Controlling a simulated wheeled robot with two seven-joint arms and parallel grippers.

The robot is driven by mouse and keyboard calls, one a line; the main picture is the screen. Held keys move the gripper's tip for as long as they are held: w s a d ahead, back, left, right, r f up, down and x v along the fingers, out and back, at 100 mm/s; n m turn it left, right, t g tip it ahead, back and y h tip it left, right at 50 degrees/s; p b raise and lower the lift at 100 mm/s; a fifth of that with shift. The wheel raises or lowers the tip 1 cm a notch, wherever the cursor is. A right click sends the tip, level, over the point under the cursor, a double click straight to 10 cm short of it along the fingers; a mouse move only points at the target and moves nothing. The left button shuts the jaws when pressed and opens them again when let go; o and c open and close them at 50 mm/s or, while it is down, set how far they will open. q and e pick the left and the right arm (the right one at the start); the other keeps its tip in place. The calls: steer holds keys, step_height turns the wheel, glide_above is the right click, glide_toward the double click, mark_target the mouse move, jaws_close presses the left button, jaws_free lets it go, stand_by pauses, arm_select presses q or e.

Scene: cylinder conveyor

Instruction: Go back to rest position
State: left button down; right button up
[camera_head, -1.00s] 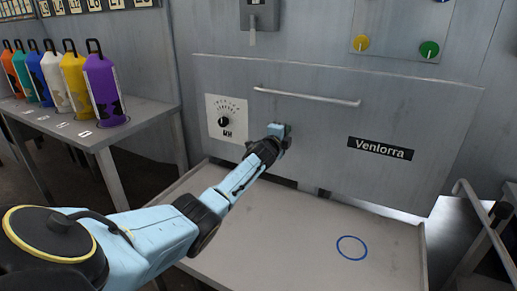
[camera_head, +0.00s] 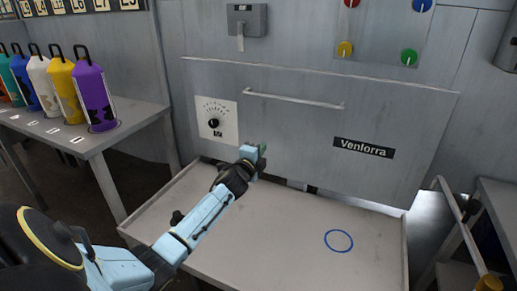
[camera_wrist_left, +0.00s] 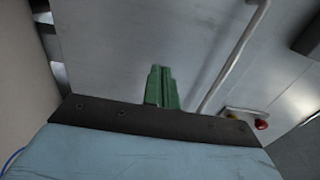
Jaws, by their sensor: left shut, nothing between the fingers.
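My left gripper (camera_head: 262,150) is in front of the machine panel (camera_head: 300,140), below and right of the dial (camera_head: 214,123) and over the back part of the tray-like table (camera_head: 280,250). In the left wrist view its green fingers (camera_wrist_left: 161,88) are together with nothing between them. The panel's long bar handle (camera_wrist_left: 235,60) shows beyond the fingers there. My right gripper is not in view.
Several coloured cylinders, such as the purple one (camera_head: 95,95), stand on a side table (camera_head: 125,130) at the left. A blue ring (camera_head: 339,240) marks the otherwise bare table. A metal rail (camera_head: 450,205) is at the right.

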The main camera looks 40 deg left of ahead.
arm_select(q)
steer(key=shift+v, duration=0.85)
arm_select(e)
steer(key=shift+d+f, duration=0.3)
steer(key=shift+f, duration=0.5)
arm_select(q)
steer(key=shift+s+f, duration=0.1)
steer(key=shift+f, duration=0.05)
